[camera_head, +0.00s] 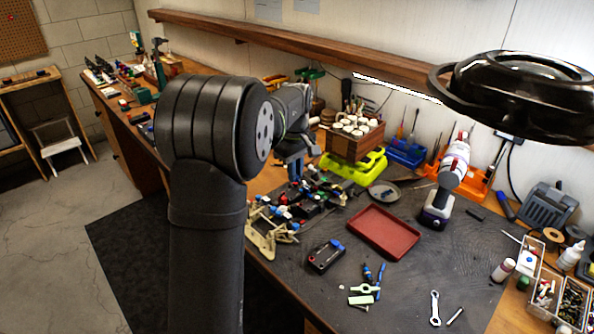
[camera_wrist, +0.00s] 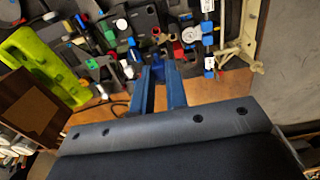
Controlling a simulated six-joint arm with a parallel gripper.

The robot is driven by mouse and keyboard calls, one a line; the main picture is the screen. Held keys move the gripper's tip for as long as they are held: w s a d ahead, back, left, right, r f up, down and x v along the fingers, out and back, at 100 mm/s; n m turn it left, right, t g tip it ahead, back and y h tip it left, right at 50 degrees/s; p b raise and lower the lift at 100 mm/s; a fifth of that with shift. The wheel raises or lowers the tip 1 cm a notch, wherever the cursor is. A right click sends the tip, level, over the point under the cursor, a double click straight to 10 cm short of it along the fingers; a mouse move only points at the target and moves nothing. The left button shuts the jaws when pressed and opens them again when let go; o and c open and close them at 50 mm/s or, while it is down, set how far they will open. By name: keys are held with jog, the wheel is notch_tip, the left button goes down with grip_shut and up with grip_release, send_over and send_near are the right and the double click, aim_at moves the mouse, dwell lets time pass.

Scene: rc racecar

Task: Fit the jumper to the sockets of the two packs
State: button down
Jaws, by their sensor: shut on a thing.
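My gripper (camera_wrist: 161,62) points down over the racecar chassis (camera_wrist: 140,22), which fills the top of the wrist view. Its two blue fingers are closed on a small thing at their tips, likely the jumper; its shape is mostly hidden. In the head view my gripper (camera_head: 295,170) is just above the back of the car (camera_head: 318,205), partly behind my arm. Red, blue and white parts sit close around the fingertips in the wrist view. I cannot tell which are the sockets of the two packs, nor whether the held thing touches them.
A black box with a blue end (camera_head: 326,256) lies on the dark mat near a red tray (camera_head: 384,232). A lime-green tray (camera_head: 357,168) and a wooden block holder (camera_head: 352,142) stand behind the car. A drill (camera_head: 447,185) stands right. A lamp (camera_head: 520,95) hangs upper right.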

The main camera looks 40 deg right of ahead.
jog(key=shift+f, duration=2.8)
jog(key=shift+f, duration=0.65)
jog(key=shift+r, duration=0.4)
jog(key=shift+f, duration=0.35)
dwell(1.1)
jog(key=shift+r, duration=0.35)
jog(key=shift+f, duration=0.85)
dwell(1.3)
jog(key=c, duration=1.3)
grip_release()
jog(key=shift+c, duration=0.2)
